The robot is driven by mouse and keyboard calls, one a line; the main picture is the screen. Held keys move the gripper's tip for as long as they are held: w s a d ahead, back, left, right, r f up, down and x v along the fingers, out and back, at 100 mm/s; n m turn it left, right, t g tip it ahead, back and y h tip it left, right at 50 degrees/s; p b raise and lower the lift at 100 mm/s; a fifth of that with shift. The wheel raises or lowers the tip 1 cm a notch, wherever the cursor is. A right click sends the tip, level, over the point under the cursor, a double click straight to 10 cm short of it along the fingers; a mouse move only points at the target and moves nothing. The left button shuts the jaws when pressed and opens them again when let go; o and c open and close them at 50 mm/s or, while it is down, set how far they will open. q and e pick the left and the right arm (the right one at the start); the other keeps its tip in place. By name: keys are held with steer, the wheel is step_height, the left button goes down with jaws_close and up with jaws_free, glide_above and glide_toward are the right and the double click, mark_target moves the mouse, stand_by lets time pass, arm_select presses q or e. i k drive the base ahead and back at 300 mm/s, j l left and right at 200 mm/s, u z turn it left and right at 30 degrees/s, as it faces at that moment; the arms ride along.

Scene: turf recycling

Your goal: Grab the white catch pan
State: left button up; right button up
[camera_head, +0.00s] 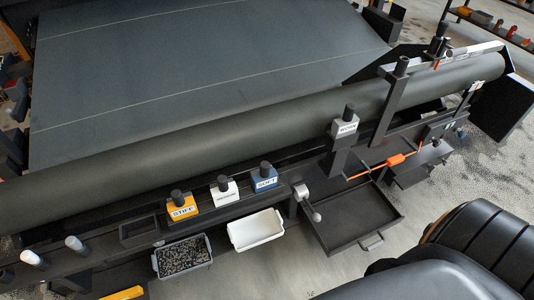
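The white catch pan (256,230) is a shallow, light rectangular tray below the front edge of the long machine, at the lower middle of the head view. It looks empty and is slightly turned. A grey pan (208,262) filled with dark granules sits just left of it, with a small gap between them. Neither of my grippers shows in this view.
Yellow (182,208), white (224,190) and blue (265,178) labelled blocks with black knobs stand on the ledge behind the pans. A dark open tray (352,217) lies to the right. Large black rounded shapes fill the lower right. Bare floor shows in front of the white pan.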

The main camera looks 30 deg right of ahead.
mark_target(255, 229)
steer(key=z, duration=0.8)
steer(key=l, duration=0.2)
steer(key=i+u, duration=0.05)
